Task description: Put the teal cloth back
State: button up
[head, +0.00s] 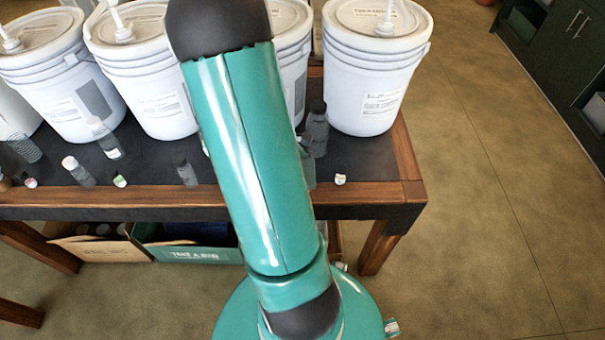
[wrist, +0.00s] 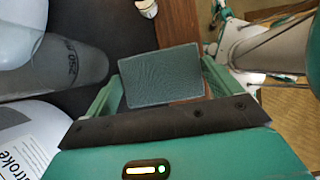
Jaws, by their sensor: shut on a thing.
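The teal cloth (wrist: 165,76) shows in the wrist view as a flat, folded grey-teal rectangle. My gripper (wrist: 160,84) is shut on it, with a green finger at each side. The cloth is held above the table's dark top and wooden edge; I cannot tell the height.
White pump buckets (head: 374,70) line the table (head: 412,190). Small bottles (head: 187,172) stand near its front edge. In the wrist view a grey bottle (wrist: 60,72) and a labelled bucket (wrist: 25,140) are close at left. Boxes (head: 180,250) sit below; floor at right is clear.

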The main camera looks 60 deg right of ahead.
jog(key=shift+s+d+f, duration=0.1)
jog(key=shift+d+f, duration=0.1)
jog(key=shift+f, duration=0.1)
jog(key=shift+d+f, duration=0.1)
jog(key=shift+f, duration=1.5)
jog(key=shift+f, duration=0.1)
jog(key=o, duration=0.7)
